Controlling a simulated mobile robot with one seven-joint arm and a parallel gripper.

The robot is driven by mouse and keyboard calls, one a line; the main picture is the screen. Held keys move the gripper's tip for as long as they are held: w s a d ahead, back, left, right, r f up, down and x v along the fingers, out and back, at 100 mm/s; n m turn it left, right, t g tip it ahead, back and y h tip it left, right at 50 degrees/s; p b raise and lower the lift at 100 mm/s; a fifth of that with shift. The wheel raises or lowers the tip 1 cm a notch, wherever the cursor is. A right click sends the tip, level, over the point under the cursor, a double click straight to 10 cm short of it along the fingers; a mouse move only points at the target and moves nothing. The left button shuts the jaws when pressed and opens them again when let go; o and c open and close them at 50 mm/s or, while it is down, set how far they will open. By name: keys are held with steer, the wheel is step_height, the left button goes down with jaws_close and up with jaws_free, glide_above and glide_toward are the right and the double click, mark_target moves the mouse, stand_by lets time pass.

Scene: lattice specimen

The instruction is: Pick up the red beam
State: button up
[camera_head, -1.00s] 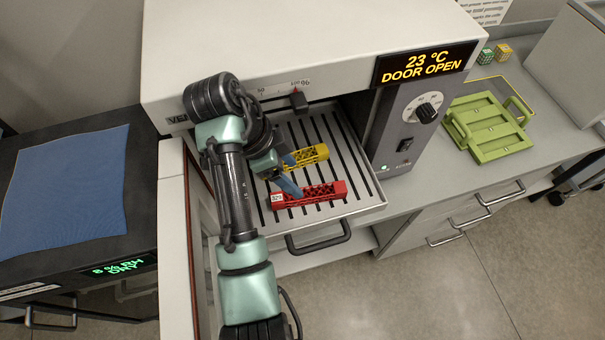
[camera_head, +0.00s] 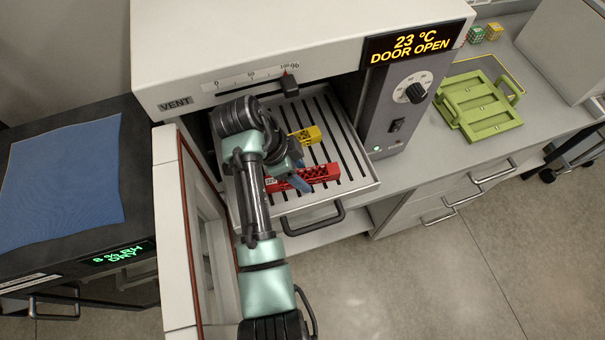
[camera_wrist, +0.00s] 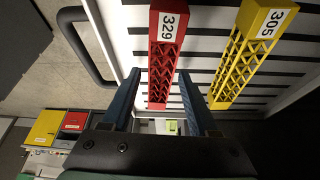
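The red beam (camera_head: 322,173), a lattice bar with a white label reading 329, lies on the slotted tray pulled out of the oven. In the wrist view the red beam (camera_wrist: 162,65) appears between the two blue fingers of my gripper (camera_wrist: 158,80), which are apart with a gap on each side. In the head view my gripper (camera_head: 300,178) is over the beam's middle, its fingers hiding part of it. Whether the fingertips are level with the beam or above it I cannot tell.
A yellow beam (camera_head: 313,134) labelled 305 lies behind the red one; it also shows in the wrist view (camera_wrist: 246,55). The tray (camera_head: 352,183) has a front handle. The open oven door (camera_head: 182,230) stands at left. A green rack (camera_head: 485,110) sits on the right counter.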

jaws_close()
steer(key=shift+d+r+b, duration=0.1)
steer(key=shift+r+b, duration=0.1)
steer(key=shift+b, duration=0.15)
